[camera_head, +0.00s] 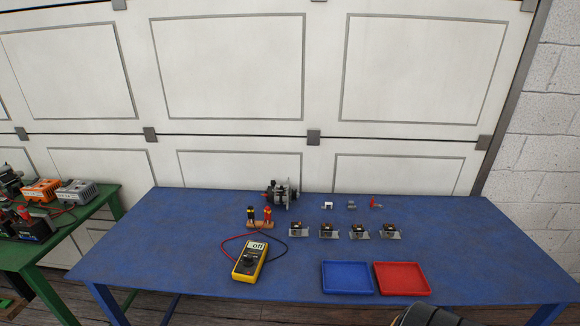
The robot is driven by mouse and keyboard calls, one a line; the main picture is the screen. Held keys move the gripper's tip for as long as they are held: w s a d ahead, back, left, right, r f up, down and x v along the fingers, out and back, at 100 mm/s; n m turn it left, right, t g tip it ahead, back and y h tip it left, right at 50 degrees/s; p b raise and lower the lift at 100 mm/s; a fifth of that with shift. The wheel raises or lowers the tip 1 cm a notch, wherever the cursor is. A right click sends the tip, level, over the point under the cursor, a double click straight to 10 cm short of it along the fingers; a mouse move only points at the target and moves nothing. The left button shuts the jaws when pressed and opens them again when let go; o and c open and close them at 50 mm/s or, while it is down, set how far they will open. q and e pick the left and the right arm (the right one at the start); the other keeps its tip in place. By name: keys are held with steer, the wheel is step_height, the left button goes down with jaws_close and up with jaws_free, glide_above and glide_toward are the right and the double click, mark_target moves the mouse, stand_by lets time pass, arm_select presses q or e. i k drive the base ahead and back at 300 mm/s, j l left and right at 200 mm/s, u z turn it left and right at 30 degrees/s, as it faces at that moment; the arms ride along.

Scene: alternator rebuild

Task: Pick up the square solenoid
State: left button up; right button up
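I cannot tell for sure which part is the square solenoid. Three small parts stand at the back right of the blue table (200,225): a whitish blocky part (328,205), a small grey part (351,204) and a red part (375,203). In front of them is a row of several similar dark-and-brown parts on light metal plates, the leftmost (298,229) and rightmost (389,230) among them. Neither of my grippers shows in the head view. A dark rounded piece, probably mine, is cut off at the bottom edge.
An alternator (283,194) stands at the back. A yellow multimeter (249,260) with leads lies near test probes in a wooden block (260,224). A blue tray (347,291) and a red tray (403,291) look empty at the front. A green bench (70,240) stands left.

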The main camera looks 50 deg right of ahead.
mark_target(358, 232)
steer(key=z, duration=2.05)
steer(key=i+j+u, duration=0.15)
steer(key=i+j, duration=0.15)
steer(key=j, duration=0.2)
steer(key=i+j+u, duration=0.1)
steer(key=i+j, duration=0.25)
steer(key=j, duration=0.1)
